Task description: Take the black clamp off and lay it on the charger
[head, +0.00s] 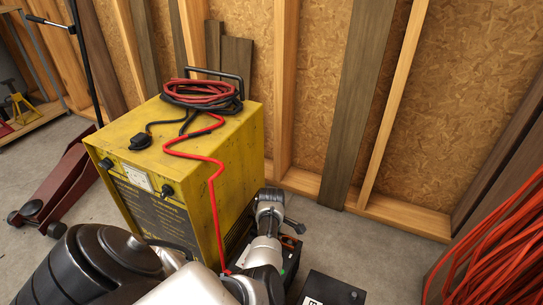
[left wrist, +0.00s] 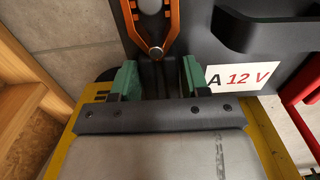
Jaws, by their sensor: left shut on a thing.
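The black clamp (left wrist: 155,52) shows orange-copper jaws and a round pivot in the left wrist view. Its dark handles lie between the green pads of my left gripper (left wrist: 158,78), which is shut on them. The jaws lie around a grey post on the black battery (left wrist: 240,70), which has a "12 V" label. In the head view my arm mostly covers the battery (head: 290,245). The yellow charger (head: 130,135) stands left of it. Coiled red and black cables (head: 200,92) lie on its top. My right gripper is not seen.
A black part with a cable (head: 140,141) lies on the charger's top; the front of the top is mostly clear. A red cable (head: 212,190) runs down the charger's side. A dark box (head: 330,290) stands at bottom right. Red cords (head: 500,240) hang at the right.

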